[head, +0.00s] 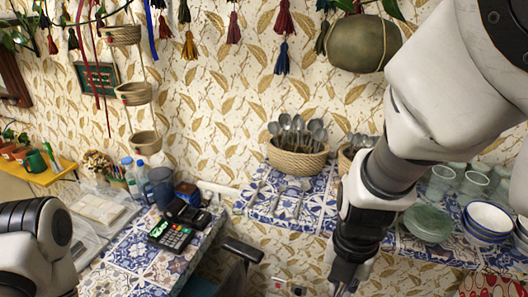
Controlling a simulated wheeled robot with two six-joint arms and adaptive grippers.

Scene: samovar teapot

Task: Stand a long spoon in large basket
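A woven basket (297,163) stands on the blue-and-white tiled shelf against the wall, with several spoons upright in it. A second basket (345,161) with spoons is to its right, partly hidden by my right arm. Loose long utensils (279,195) lie on the tiles in front of the first basket; their exact shapes are hard to make out. My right gripper (344,286) points down at the bottom edge, in front of the shelf and lower right of the first basket. Its fingertips are cut off or too dark to judge. My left arm shows at lower left, its gripper out of frame.
Glass cups (441,182), green plates (428,222) and white bowls (487,220) stand on the right of the shelf. A card terminal (171,235), bottles and a dark cup (161,187) are on the left counter. A gourd (363,44) and tassels hang above.

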